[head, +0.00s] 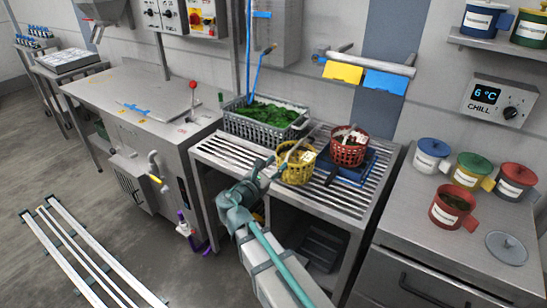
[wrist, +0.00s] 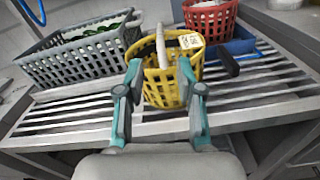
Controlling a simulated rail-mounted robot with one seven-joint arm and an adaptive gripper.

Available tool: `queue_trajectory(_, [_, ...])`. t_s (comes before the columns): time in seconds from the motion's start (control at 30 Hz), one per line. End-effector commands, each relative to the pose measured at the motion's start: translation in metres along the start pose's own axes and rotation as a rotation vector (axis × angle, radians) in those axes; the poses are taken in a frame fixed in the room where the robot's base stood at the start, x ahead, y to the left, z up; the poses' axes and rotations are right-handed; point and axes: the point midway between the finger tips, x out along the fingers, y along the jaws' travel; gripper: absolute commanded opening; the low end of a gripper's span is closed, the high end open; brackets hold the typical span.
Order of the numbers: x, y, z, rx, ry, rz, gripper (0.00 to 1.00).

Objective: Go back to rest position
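My gripper (wrist: 160,72) is open, with its two grey-and-teal fingers apart in the wrist view. Nothing shows held between them. A yellow basket (wrist: 165,88) stands upright just beyond the fingertips; the right finger covers part of it. I cannot tell whether a finger touches it. In the head view my gripper (head: 262,170) is at the left front of the yellow basket (head: 296,173), above the slatted rack (head: 215,150).
A grey crate of greens (head: 265,130) stands behind left. A red basket (head: 347,153) sits on a blue tray (head: 352,172) behind right. Coloured pots, including an open red pot (head: 452,208), stand on the right counter (head: 408,220). Open floor lies front left, with rails (head: 95,262).

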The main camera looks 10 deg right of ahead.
Motion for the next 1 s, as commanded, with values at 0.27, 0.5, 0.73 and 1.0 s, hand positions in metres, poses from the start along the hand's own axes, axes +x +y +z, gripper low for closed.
queue_trajectory(0.27, [0.0, -0.001, -0.001, 0.084, 0.003, -0.004, 0.36])
queue_trajectory(0.5, [-0.009, -0.025, -0.061, 0.521, 0.215, -0.141, 0.36])
queue_trajectory(0.73, [-0.034, -0.096, -0.181, 0.864, 0.439, -0.485, 0.36])
queue_trajectory(1.0, [-0.095, -0.207, -0.307, 1.123, 0.531, -1.036, 0.36])
